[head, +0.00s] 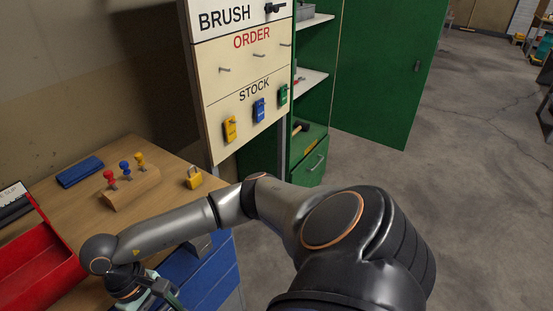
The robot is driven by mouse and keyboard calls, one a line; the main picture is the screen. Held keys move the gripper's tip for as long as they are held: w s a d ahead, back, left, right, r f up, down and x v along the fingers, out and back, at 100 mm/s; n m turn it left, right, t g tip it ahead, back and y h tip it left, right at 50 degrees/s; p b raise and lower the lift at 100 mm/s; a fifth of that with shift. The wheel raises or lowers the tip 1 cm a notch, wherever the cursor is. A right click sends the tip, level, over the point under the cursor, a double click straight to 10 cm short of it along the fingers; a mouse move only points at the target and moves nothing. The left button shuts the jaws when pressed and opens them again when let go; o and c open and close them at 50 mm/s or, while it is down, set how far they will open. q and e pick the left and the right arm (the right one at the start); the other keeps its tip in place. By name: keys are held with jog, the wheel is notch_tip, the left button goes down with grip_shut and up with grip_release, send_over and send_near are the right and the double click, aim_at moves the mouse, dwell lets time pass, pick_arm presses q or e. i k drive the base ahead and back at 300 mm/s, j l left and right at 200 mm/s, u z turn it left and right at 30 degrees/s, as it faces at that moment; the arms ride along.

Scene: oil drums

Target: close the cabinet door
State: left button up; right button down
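The green cabinet (316,112) stands at the back, with shelves and a drawer showing inside. Its green door (385,70) stands wide open to the right of the shelves, with a small dark handle (417,66) near its far right edge. The door's top is cut off by the frame. My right arm reaches from the lower right across to the bench at left. My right gripper (155,291) is at the bottom edge by the bench front, far from the door. Its fingertips are partly cut off, so its opening is unclear. My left gripper is not in view.
A cream board (245,60) with hanging tags hides the cabinet's left part. The wooden bench (75,210) holds a red tray (35,262), a peg block (130,188), a blue case (80,171) and a yellow padlock (193,178). Concrete floor (460,190) at right is clear.

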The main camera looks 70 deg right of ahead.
aim_at(378, 91)
jog(key=k+l+z, duration=0.1)
jog(key=l, duration=1.85)
jog(key=k+l+z, duration=0.15)
jog(key=l, duration=2.1)
jog(key=i+l, duration=0.15)
jog(key=l, duration=0.2)
jog(key=i, duration=0.3)
jog(key=i+l, duration=0.3)
jog(key=i, duration=0.1)
